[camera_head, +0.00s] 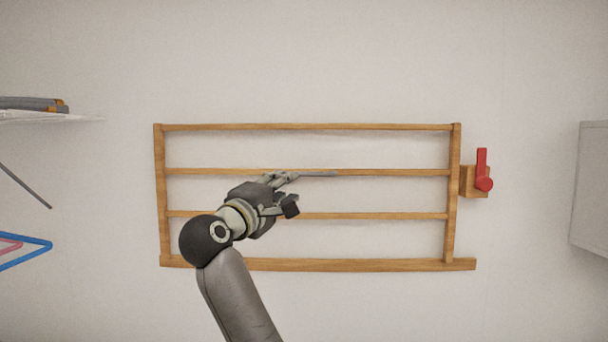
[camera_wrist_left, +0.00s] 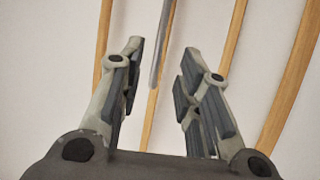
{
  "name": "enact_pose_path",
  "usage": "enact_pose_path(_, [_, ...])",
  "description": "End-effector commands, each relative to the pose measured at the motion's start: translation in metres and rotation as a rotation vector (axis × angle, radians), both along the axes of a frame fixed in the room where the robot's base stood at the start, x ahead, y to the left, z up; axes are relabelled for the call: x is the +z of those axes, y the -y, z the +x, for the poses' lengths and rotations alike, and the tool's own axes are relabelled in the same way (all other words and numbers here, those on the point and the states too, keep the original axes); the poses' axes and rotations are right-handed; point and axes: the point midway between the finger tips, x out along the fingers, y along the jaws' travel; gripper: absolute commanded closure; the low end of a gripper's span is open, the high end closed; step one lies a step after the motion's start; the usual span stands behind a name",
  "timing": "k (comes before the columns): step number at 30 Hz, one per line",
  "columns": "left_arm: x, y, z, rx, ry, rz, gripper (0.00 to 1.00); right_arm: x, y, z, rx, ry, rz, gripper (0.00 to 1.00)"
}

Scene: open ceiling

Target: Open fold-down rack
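The wooden rack (camera_head: 455,215) is a ladder-like frame with several horizontal bars, lying flat against the wall in the head view. Its bars also cross the left wrist view (camera_wrist_left: 229,45). To its right, a red latch (camera_head: 482,162) points upward on a small wooden block (camera_head: 467,182). My left gripper (camera_head: 295,192) is in front of the rack's middle bars, left of the latch. In the left wrist view its two fingers (camera_wrist_left: 163,48) are apart. A thin grey bar shows beyond and between them; I cannot tell what it belongs to. My right gripper is not in view.
A white shelf (camera_head: 50,117) with dark folded items is at the left. Below it hang a blue hanger (camera_head: 25,252) and a pink one (camera_head: 10,245). A pale cabinet (camera_head: 592,185) stands at the right edge. The wall between latch and cabinet is clear.

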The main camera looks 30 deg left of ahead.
Motion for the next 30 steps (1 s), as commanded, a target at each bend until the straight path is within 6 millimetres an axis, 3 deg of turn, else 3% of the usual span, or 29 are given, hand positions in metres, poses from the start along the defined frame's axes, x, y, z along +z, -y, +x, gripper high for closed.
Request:
enact_pose_path(18, [0.019,-0.013,0.090,-0.001,-0.003,0.003,0.68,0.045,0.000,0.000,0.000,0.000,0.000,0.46])
enact_pose_path(30, [0.019,-0.015,0.102,0.000,-0.001,0.003,0.68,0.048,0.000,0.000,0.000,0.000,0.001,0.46])
